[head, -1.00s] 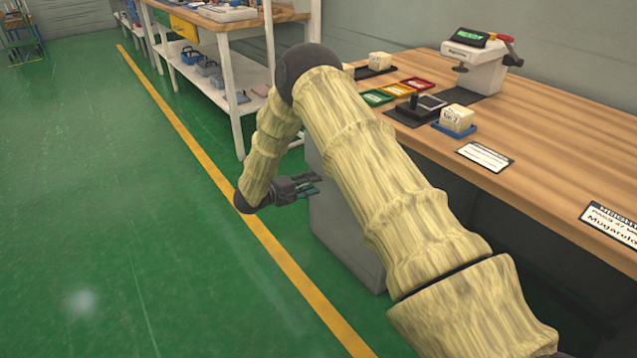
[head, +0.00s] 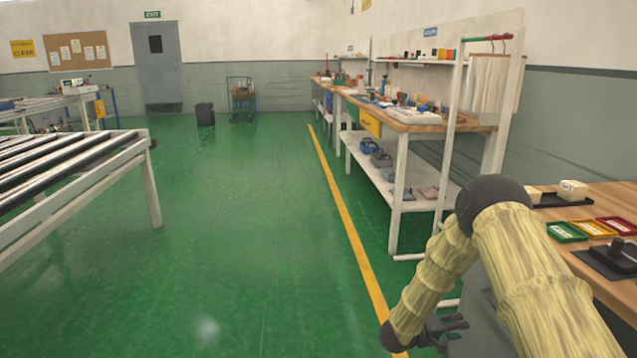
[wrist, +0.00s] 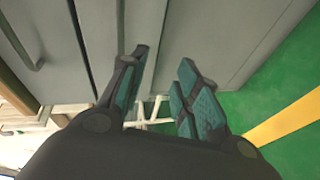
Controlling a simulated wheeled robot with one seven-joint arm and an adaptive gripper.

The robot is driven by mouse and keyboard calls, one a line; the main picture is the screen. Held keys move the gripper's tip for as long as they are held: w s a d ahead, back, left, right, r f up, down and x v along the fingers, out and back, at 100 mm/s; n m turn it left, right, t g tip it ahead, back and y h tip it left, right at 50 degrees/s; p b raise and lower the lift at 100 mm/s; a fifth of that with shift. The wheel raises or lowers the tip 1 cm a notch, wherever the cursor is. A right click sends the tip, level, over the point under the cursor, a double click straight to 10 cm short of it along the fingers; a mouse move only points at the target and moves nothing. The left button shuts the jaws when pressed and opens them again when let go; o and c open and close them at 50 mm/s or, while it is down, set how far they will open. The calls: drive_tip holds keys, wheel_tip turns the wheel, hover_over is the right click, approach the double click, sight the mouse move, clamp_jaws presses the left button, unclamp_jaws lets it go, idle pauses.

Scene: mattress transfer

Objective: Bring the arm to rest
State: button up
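My arm reaches up from the lower right of the head view and bends down at a dark elbow joint. My gripper (head: 446,328) hangs low beside the near workbench, over the floor, and points right. In the wrist view my gripper (wrist: 160,95) shows two dark fingers with teal pads, set apart with a gap between them. Nothing is between the fingers. A grey cabinet (wrist: 205,35) fills the view beyond the fingertips; I cannot tell if there is contact.
The wooden near workbench (head: 600,262) at right carries green (head: 567,231), yellow (head: 592,228) and red trays (head: 618,225) and pale blocks. A shelved bench (head: 400,200) stands behind. A roller conveyor (head: 75,175) is at left. Green floor (head: 240,220) is clear between, with a yellow line (head: 352,235).

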drive_tip(key=s+a+f+t+y, duration=0.1)
drive_tip(key=s+a+f+y, duration=0.45)
drive_tip(key=s+f, duration=0.35)
drive_tip(key=s+a+f+t+y, duration=0.1)
drive_tip(key=s+a+f+y, duration=0.3)
drive_tip(key=s+a+f, duration=0.5)
drive_tip(key=s+a+m+g+y, duration=0.1)
drive_tip(key=s+a+g+y, duration=0.15)
drive_tip(key=s, duration=1.35)
drive_tip(key=s+a+m+g+y, duration=0.15)
drive_tip(key=s+g, duration=0.25)
drive_tip(key=s, duration=1.1)
wheel_tip(320, 180, up, 27)
drive_tip(key=a+p, duration=0.1)
drive_tip(key=p, duration=2.4)
drive_tip(key=shift+s+f+y+p, duration=0.15)
drive_tip(key=shift+s+y+p, duration=0.05)
drive_tip(key=shift+y+p, duration=0.2)
drive_tip(key=shift+s+d, duration=0.1)
